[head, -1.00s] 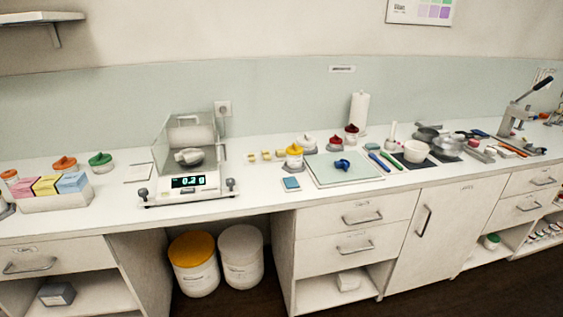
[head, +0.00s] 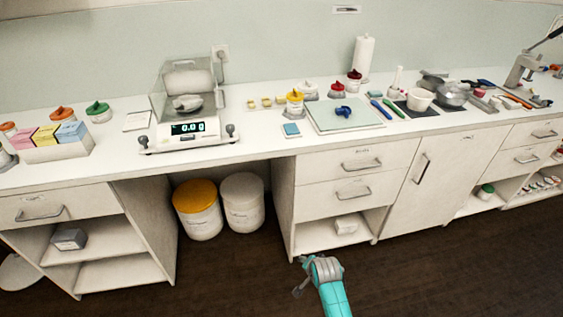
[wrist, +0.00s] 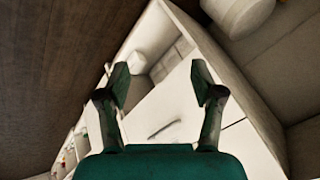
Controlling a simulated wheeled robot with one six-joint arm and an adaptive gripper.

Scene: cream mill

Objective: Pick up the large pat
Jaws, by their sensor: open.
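A short row of small yellow pats (head: 266,102) lies on the white counter, between the balance and the yellow-lidded jar. They are too small here to tell surely which is the large one. My gripper (wrist: 160,78) is open and empty in the wrist view, with its two dark fingers spread apart. In the head view my arm reaches up from the bottom edge, in front of and below the counter, well away from the pats. The pats do not show in the wrist view.
The balance (head: 188,128) stands left of the pats, its display reading about zero. Jars with yellow (head: 294,103) and red (head: 337,91) lids and a pale board (head: 372,121) stand to the right. The cabinet drawers (head: 356,161) face my arm. A blue square (head: 291,130) lies in front.

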